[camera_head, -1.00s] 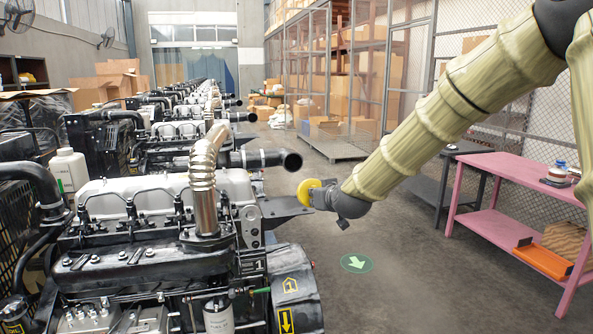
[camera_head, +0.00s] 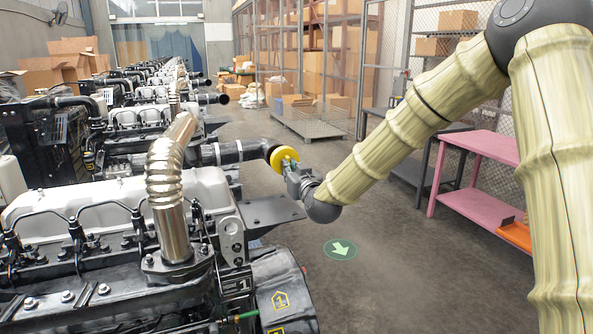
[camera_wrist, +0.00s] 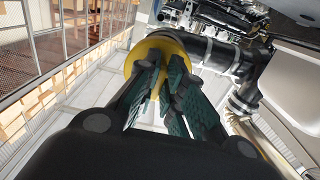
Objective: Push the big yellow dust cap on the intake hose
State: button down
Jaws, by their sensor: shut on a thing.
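The big yellow dust cap (camera_head: 284,157) is a round disc at the open end of the black intake hose (camera_head: 229,151), on the near engine. My gripper (camera_head: 294,172) is shut on the cap from the aisle side. The wrist view shows the green-padded fingers (camera_wrist: 166,82) closed at the cap (camera_wrist: 137,62), with the hose (camera_wrist: 212,52) right behind it. The cap's face appears against the hose mouth. I cannot tell whether it is seated over the rim, because the fingers and cap hide the contact.
A silver corrugated pipe (camera_head: 165,190) rises from the near engine. A flat dark bracket (camera_head: 272,211) juts out below the hose end. A pink table (camera_head: 478,146) stands at right.

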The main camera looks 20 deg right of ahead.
jog(key=shift+w+a+f, duration=0.1)
jog(key=shift+w+a, duration=0.35)
jog(key=shift+w, duration=0.35)
jog(key=shift+w+d, duration=0.2)
jog(key=shift+w, duration=0.1)
jog(key=shift+w+a, duration=0.25)
jog(key=shift+w, duration=0.65)
jog(key=shift+w+d+p, duration=0.2)
jog(key=shift+w+p, duration=0.15)
jog(key=shift+w, duration=0.25)
jog(key=shift+w+a, duration=0.1)
jog(key=shift+w+f+b, duration=0.1)
jog(key=shift+f+b, duration=0.05)
jog(key=shift+b, duration=0.15)
jog(key=shift+w+b, duration=0.35)
jog(key=shift+w, duration=0.15)
jog(key=c, duration=1.5)
grip_release()
jog(key=shift+c, duration=0.2)
